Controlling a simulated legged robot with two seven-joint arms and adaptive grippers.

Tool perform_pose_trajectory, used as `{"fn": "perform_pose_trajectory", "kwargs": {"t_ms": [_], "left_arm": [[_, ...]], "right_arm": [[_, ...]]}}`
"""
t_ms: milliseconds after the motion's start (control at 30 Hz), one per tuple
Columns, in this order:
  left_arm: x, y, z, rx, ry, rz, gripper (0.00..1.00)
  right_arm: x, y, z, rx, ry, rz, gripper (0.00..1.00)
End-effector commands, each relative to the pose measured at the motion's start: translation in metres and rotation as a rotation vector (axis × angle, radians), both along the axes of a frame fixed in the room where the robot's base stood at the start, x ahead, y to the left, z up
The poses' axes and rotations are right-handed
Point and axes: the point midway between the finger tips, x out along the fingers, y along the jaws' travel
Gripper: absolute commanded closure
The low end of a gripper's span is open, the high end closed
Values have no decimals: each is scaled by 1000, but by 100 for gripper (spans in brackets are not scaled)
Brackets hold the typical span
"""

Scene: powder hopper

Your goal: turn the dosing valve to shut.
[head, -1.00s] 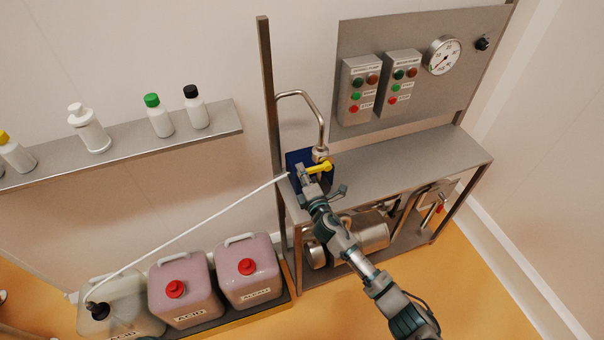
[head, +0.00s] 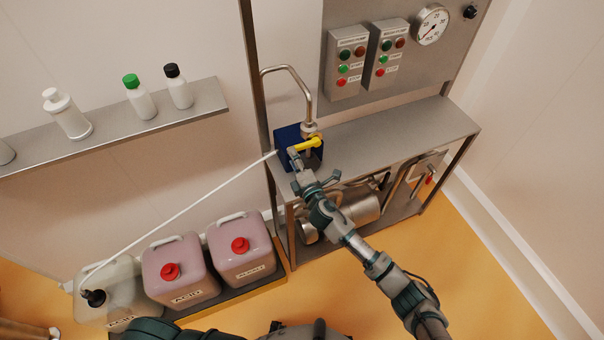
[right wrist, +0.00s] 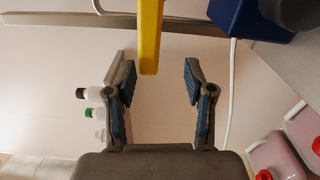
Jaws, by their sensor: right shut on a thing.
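The dosing valve has a yellow lever handle (head: 310,143), below the end of a bent steel pipe at the left end of the steel bench. In the head view the handle slants down to the left. A gap shows there between the handle and the right finger. My left gripper is not in view.
A dark blue box (head: 287,138) stands right by the valve, with a white hose running to the canisters at lower left. Two button boxes (head: 345,62) and a gauge (head: 431,25) are on the back panel. The bench top (head: 400,130) is clear.

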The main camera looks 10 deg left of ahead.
Motion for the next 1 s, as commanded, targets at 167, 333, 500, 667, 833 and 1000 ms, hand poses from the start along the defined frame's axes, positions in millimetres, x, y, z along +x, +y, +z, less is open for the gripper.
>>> {"fn": "perform_pose_trajectory", "kwargs": {"t_ms": [167, 333, 500, 667, 833, 1000], "left_arm": [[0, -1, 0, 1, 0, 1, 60], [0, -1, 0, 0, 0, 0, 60], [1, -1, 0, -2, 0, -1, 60], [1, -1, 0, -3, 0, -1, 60], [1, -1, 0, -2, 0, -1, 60], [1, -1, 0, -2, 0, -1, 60]], "right_arm": [[-36, -26, -6, -5, 9, -1, 52], [-59, -42, -6, -5, 7, -2, 52], [-69, -46, -5, -5, 6, -1, 52], [-70, -46, -4, -5, 6, -1, 52], [-70, -46, -4, -5, 5, -1, 52], [-70, -47, -4, -5, 5, -1, 52]]}}
